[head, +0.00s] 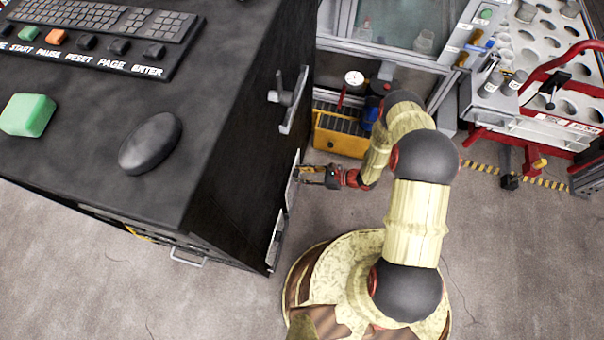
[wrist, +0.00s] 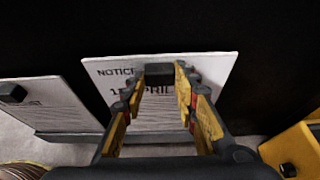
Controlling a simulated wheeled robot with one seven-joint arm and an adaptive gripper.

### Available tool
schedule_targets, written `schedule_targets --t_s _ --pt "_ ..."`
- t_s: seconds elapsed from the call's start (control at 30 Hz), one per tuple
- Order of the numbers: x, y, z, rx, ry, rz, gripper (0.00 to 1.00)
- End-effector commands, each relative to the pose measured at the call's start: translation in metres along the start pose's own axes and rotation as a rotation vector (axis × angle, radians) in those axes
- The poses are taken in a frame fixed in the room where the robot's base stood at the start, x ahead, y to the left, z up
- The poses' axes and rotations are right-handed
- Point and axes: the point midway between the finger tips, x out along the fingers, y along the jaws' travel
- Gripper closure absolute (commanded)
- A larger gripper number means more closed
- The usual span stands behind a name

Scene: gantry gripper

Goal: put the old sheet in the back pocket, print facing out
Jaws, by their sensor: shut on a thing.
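My gripper (head: 312,175) is shut on the dark block on the face of a white sheet (wrist: 205,68). This sheet stands upright against the black side of the cabinet. Its print faces my wrist camera and reads "NOTICE" with "APRIL" below; the fingers hide part of it. The sheet shows nearly edge-on in the head view (head: 292,182). A grey pocket strip (wrist: 70,137) runs along the bottom of a second printed sheet (wrist: 45,105) at the left, which has its own dark block (wrist: 12,93). I cannot tell whether the held sheet's lower edge is inside a pocket.
The black cabinet (head: 235,120) fills the left, with a grey bracket (head: 291,102) high on its side. A yellow toolbox (head: 335,140) stands on the floor beyond my gripper and at the right in the wrist view. A red-framed cart (head: 530,120) is far right.

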Motion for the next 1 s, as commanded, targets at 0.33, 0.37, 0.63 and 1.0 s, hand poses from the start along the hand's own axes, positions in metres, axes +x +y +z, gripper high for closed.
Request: schedule_targets --t_s 0.33,0.37,0.63,1.0 --pt "0.003 0.0 -0.007 0.001 0.0 0.0 1.0" --pt "0.003 0.0 -0.008 0.0 0.0 0.0 1.0" --pt "0.006 0.0 -0.014 0.0 0.0 0.0 1.0" --pt "0.009 0.0 -0.021 0.0 0.0 0.0 1.0"
